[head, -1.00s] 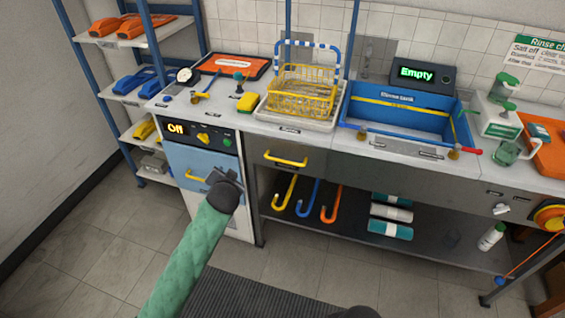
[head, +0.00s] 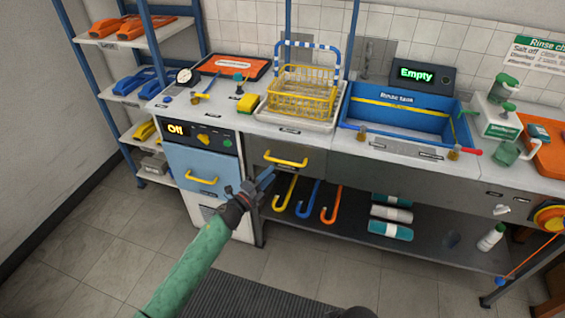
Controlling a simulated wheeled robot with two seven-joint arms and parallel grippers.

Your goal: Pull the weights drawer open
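A grey drawer front (head: 262,144) with a yellow bar handle (head: 285,158) sits under the counter, left of centre; it is closed. Its small label is too small to read, so I cannot tell by name that it is the weights drawer. My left gripper (head: 267,177) is just below and left of this handle, apart from it. Its fingers look parted, with nothing between them. My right gripper is not in view.
A blue-fronted unit (head: 200,160) with its own yellow handle (head: 201,180) and an "Off" display is to the left. Yellow, blue and orange hooks (head: 307,200) hang below the drawer. A yellow basket (head: 303,95) stands on the counter above.

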